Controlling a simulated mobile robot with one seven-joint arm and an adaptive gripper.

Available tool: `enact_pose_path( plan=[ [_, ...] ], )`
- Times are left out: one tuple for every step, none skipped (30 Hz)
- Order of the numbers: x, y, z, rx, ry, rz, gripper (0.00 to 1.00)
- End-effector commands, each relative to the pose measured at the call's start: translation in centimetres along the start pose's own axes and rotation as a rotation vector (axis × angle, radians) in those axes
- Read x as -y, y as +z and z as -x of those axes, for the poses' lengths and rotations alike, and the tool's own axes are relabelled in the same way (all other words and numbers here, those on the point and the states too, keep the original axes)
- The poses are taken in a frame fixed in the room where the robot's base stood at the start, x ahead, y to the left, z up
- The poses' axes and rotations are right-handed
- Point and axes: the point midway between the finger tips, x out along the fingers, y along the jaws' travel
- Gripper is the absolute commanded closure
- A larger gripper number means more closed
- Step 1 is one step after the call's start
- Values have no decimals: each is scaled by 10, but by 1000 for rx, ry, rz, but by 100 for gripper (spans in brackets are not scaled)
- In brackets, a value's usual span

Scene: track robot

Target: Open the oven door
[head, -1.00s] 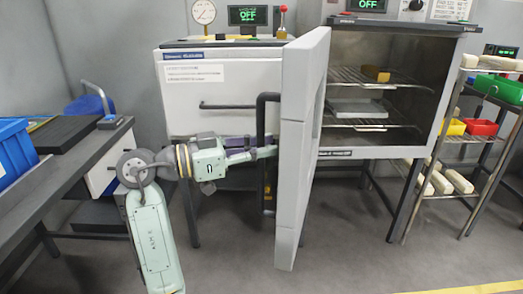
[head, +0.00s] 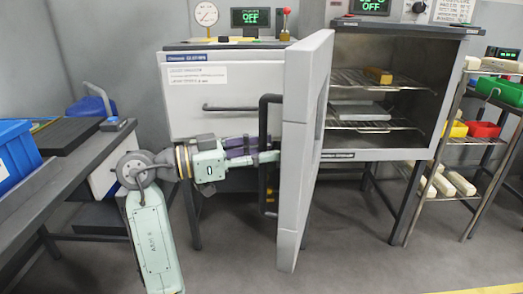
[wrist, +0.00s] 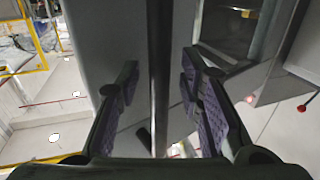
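The oven (head: 340,190) stands right of centre in the head view, its chamber exposed. Its thick grey door (head: 303,150) stands swung out toward me, seen nearly edge-on. The door's black vertical handle (head: 263,185) is on its left-facing side. My gripper (head: 266,152) is at the middle of the handle. In the wrist view my gripper (wrist: 158,95) has its two purple-padded fingers apart, with the dark vertical bar of the handle (wrist: 160,60) between them. Gaps show on both sides of the bar. Contact at the fingertips is hard to judge.
Inside the oven, wire racks hold a yellow block (head: 378,76) and a grey slab (head: 358,110). A second closed cabinet (head: 210,110) stands behind my arm. A rack with bins (head: 485,130) is at right, a bench (head: 70,150) at left. The front floor is clear.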

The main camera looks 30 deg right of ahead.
Motion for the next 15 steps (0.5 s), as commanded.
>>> enact_pose_path(
  plan=[
    [0,0,0,0,0,0,65],
    [0,0,0,0,0,0,65],
    [0,0,0,0,0,0,65],
    [0,0,0,0,0,0,65],
    [0,0,0,0,0,0,65],
    [0,0,0,-1,-1,0,65],
    [0,0,0,-1,-1,0,65],
    [1,0,1,-1,-1,0,65],
    [1,0,3,-1,-2,0,65],
    [1,0,6,0,-3,1,65],
    [1,0,9,0,-3,1,65],
    [1,0,15,-1,-5,1,65],
    [1,-1,20,-2,-5,1,65],
    [1,-1,25,-2,-5,0,65],
    [2,0,34,-1,-6,1,65]
  ],
)
